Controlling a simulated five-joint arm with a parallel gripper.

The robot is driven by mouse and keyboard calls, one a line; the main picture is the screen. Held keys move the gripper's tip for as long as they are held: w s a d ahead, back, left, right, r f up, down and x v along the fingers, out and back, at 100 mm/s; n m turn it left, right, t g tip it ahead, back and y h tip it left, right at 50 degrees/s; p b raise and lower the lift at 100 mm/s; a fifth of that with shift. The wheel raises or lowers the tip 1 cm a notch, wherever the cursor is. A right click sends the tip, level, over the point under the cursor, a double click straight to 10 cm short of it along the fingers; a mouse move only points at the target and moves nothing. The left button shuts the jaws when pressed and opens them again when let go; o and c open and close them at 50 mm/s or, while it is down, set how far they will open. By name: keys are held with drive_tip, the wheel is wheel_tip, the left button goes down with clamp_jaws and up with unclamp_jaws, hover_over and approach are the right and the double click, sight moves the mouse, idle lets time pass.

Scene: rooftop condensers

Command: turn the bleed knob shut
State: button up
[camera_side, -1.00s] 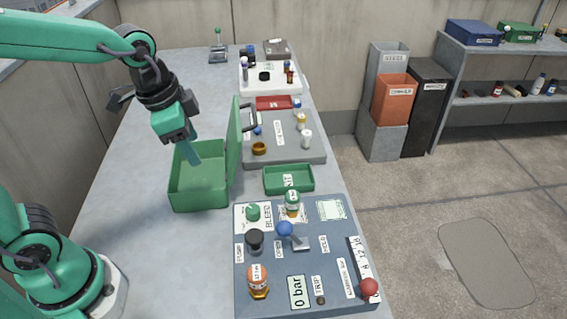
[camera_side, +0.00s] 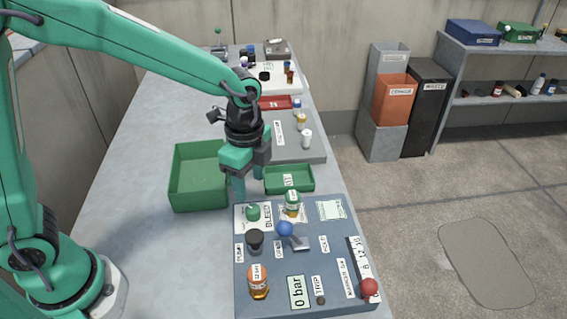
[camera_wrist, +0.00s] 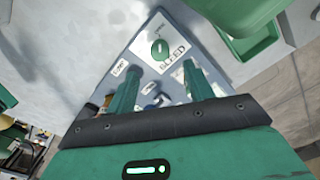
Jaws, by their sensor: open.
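The green bleed knob (camera_side: 253,213) sits on a white plate marked BLEED at the back left corner of the blue-grey panel (camera_side: 325,265). In the wrist view the knob (camera_wrist: 159,48) shows just beyond and between my fingertips, with the BLEED label beside it. My gripper (camera_side: 248,185) points down, open and empty, above and slightly behind the knob in the side view. Its two green fingers (camera_wrist: 161,68) are apart and do not appear to touch the knob.
The panel also carries a black knob (camera_side: 255,240), a blue-balled lever (camera_side: 285,229), a green-capped bottle (camera_side: 292,203), an amber bottle (camera_side: 259,282) and a red ball (camera_side: 369,287). A green box (camera_side: 186,205) and a green tray (camera_side: 305,187) stand behind. The left bench is clear.

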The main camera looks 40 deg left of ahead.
sight(252, 208)
drive_tip(key=shift+f, duration=0.15)
drive_tip(key=shift+f, duration=3.8)
drive_tip(key=c, duration=1)
